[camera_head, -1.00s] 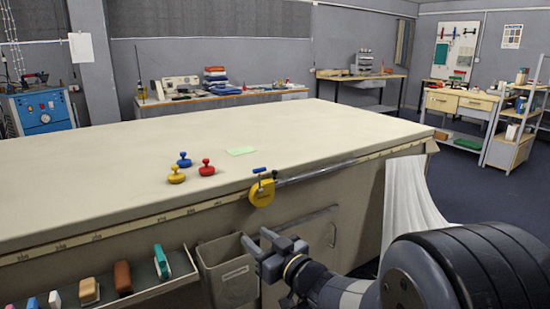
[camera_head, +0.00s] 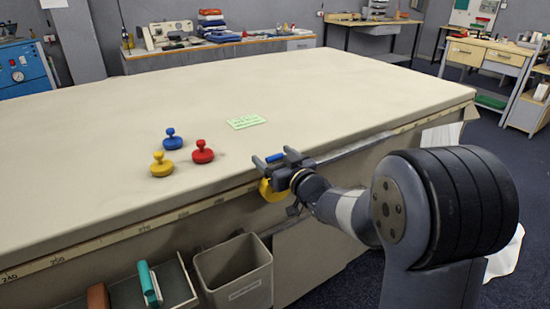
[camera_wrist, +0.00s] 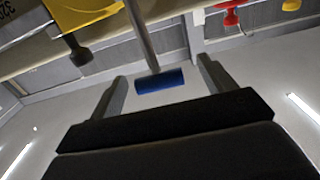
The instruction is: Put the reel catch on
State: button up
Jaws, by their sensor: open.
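The yellow reel (camera_head: 268,191) hangs at the table's front edge, partly hidden behind my gripper. In the wrist view the reel (camera_wrist: 85,12) is at the top left, with a dark knob-like part below it. A blue grip (camera_wrist: 160,80) on a grey rod, apparently the catch lever, lies between my finger tips. In the head view this blue grip (camera_head: 275,157) also shows at my gripper. My gripper (camera_head: 277,158) is open, with a finger on either side of the grip. In the wrist view (camera_wrist: 162,70) gaps show on both sides of it.
Yellow (camera_head: 162,165), blue (camera_head: 172,140) and red (camera_head: 203,153) knobbed weights stand on the cloth table (camera_head: 100,175), left of my gripper. A green note (camera_head: 246,121) lies behind it. A grey bin (camera_head: 235,272) and a tool tray (camera_head: 175,285) hang below the edge.

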jog(key=c, duration=1.3)
jog(key=shift+f, duration=0.1)
